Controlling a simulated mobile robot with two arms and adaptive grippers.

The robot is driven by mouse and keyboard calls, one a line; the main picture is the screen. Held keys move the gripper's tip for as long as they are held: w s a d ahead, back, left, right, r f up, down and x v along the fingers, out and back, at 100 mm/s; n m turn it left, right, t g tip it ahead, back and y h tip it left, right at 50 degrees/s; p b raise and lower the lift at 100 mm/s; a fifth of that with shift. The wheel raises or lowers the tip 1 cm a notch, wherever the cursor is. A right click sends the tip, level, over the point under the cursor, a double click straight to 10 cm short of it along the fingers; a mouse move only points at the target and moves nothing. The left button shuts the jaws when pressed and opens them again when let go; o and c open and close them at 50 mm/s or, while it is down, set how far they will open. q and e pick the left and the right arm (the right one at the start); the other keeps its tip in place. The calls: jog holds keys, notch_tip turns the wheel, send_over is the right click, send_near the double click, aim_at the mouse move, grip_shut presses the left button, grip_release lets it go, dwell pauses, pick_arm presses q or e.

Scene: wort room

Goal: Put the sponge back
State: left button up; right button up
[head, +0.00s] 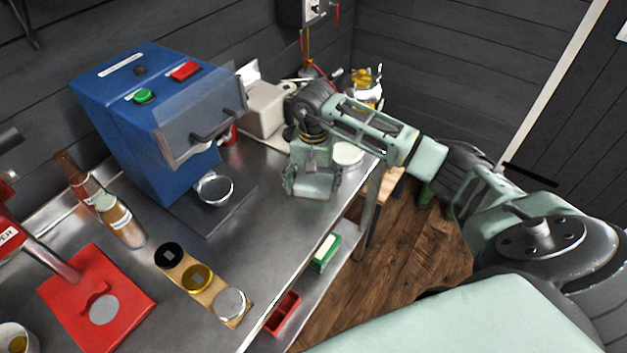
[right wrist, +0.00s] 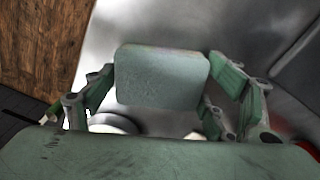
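The sponge (right wrist: 162,77) is a pale grey-green block with rounded corners. In the right wrist view it sits between the two fingers of my right gripper (right wrist: 165,80), with a fingertip against each side. In the head view my right gripper (head: 312,187) hangs over the far right end of the steel table, with the pale sponge (head: 314,184) between its fingers. A white round dish or lid (head: 348,154) stands just right of and behind the gripper. Part of a round white rim (right wrist: 113,123) also shows in the right wrist view. My left gripper is out of view.
A blue machine (head: 135,125) stands on the steel table (head: 225,262) left of the gripper, with a beige device (head: 264,108) behind. Bottles (head: 122,222), a red stand (head: 97,300) and a wooden strip (head: 214,300) with round pieces are nearer. A lower shelf holds a green box (head: 325,252).

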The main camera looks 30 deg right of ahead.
aim_at(314, 181)
jog(key=shift+o, duration=1.2)
jog(key=shift+r, duration=0.35)
notch_tip(314, 181, up, 12)
jog(key=b, duration=0.3)
jog(key=shift+b, duration=0.3)
